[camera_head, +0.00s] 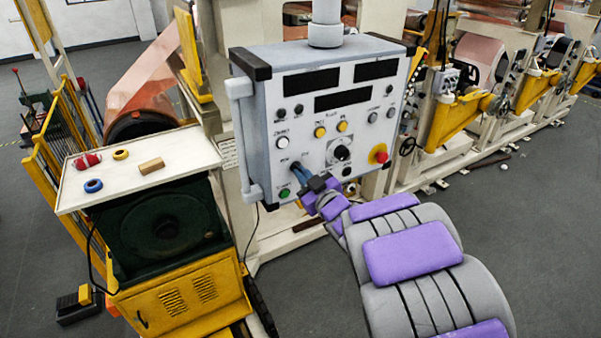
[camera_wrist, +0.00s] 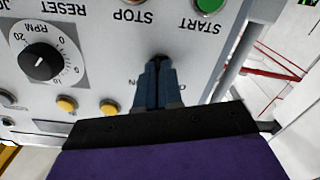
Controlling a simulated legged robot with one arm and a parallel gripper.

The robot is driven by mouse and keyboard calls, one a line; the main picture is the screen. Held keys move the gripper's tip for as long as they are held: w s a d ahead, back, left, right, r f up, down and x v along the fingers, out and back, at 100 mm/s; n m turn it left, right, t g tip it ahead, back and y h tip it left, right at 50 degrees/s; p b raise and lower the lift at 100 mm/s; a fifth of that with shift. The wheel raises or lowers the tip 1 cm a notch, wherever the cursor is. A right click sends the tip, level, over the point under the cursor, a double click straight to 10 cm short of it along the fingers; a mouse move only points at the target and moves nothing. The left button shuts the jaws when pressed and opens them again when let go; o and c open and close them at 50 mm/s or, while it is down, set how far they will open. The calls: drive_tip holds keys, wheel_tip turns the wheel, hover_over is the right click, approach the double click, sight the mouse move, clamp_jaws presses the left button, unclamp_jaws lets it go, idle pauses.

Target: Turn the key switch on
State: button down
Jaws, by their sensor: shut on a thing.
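The grey control panel (camera_head: 270,130) hangs from a column in the head view and fills much of the wrist view (camera_wrist: 105,60), where its labels read upside down. My gripper (camera_head: 301,172) reaches the panel's lower left part. In the wrist view my gripper (camera_wrist: 158,66) has its two blue-grey fingers close together against the panel face. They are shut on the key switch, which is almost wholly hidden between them. Letters of an "ON" label show beside the fingers. Which way the key points cannot be seen.
Near the fingers are a green START button (camera_wrist: 208,4), an RPM knob (camera_wrist: 42,63) and yellow buttons (camera_wrist: 67,104). A red emergency stop (camera_head: 379,154) sits at the panel's lower right. A white side table (camera_head: 125,187) with tape rolls and a block stands left.

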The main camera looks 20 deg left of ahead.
drive_tip(key=shift+w+d+r+m+p, duration=0.15)
drive_tip(key=shift+m+p, duration=0.95)
drive_tip(key=shift+m, duration=1.35)
drive_tip(key=shift+s+a+r+m+p, duration=0.15)
drive_tip(key=shift+m+p, duration=0.95)
drive_tip(key=shift+m, duration=1.35)
drive_tip(key=shift+w+d, duration=0.1)
drive_tip(key=shift+d, duration=0.05)
drive_tip(key=c, duration=1.4)
unclamp_jaws()
drive_tip(key=shift+w+d+f, duration=0.1)
drive_tip(key=shift+w+d, duration=0.05)
drive_tip(key=shift+d, duration=0.05)
drive_tip(key=shift+o, duration=0.5)
drive_tip(key=shift+d, duration=0.1)
drive_tip(key=shift+s, duration=0.2)
